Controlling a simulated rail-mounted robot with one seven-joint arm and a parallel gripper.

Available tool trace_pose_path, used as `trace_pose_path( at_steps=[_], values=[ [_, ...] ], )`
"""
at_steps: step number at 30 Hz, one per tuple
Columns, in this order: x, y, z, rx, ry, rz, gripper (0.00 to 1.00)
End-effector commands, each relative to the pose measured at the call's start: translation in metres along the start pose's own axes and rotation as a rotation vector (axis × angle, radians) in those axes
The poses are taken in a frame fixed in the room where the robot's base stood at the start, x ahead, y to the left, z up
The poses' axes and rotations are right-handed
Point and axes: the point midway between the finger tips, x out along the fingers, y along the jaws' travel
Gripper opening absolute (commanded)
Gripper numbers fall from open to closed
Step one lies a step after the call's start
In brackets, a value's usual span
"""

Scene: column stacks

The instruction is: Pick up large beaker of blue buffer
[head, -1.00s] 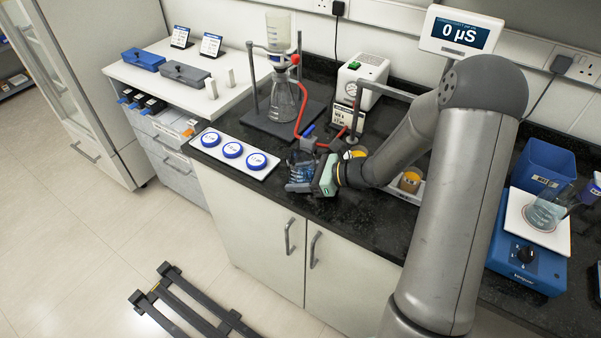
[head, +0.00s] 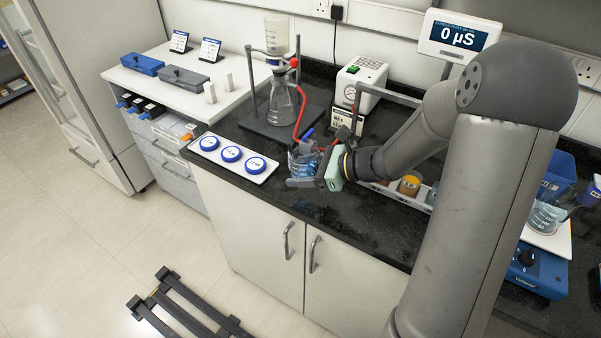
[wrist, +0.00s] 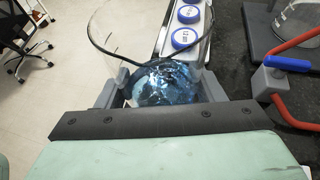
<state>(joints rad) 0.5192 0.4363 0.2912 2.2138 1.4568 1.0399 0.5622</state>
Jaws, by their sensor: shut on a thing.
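The large beaker of blue buffer (head: 303,165) is clear glass with blue liquid low inside. It is near the front of the black bench, in front of the flask stand. My gripper (head: 304,178) is shut on it from the right, one finger on each side. In the wrist view the beaker (wrist: 165,82) stands between the two grey fingers of my gripper (wrist: 168,90), its wide rim toward the top. Whether its base touches the bench is hard to tell.
A white tray (head: 212,161) with several blue-lidded dishes lies left of the beaker. A flask (head: 281,108) on a stand with a red hose is behind. A white pump box (head: 360,85) stands behind my gripper. The bench front edge is close.

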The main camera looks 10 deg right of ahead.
Motion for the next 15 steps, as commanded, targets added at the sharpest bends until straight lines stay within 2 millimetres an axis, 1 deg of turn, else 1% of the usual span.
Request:
trace_pose_path(
  at_steps=[6,15],
  values=[
    [-0.020,0.018,0.019,-0.002,0.000,-0.001,0.35],
    [-0.044,0.049,0.025,-0.001,0.001,-0.001,0.35]
  ],
)
